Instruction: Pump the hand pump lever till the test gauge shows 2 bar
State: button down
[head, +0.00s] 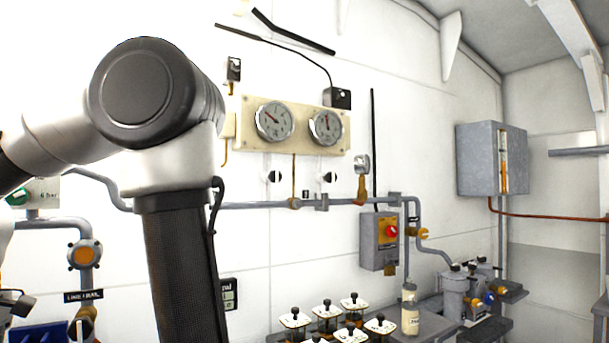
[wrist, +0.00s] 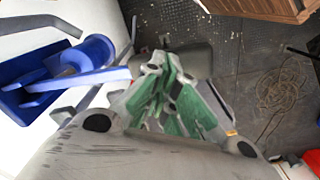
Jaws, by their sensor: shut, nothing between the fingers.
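In the wrist view my gripper (wrist: 168,85), with green and grey finger parts, is shut and empty. Just left of it is a blue device (wrist: 85,58) with a round body, probably the hand pump. A light blue bar (wrist: 75,80), perhaps its lever, runs right towards my fingers; I cannot tell whether they touch. In the head view two round dials, a left gauge (head: 274,121) and a right gauge (head: 326,126), sit on a cream board. I cannot tell which is the test gauge, and their numbers are too small to read. My gripper is outside the head view.
Pipes run along the white wall, with a grey box with a red knob (head: 379,241) below the gauges. Several white-topped valves (head: 327,310) stand at the bottom. In the wrist view a wooden crate (wrist: 268,8) and a coiled rope (wrist: 278,95) lie on the dark deck.

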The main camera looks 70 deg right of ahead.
jog(key=shift+f, duration=2.75)
jog(key=shift+r, duration=3.8)
jog(key=shift+r, duration=2.5)
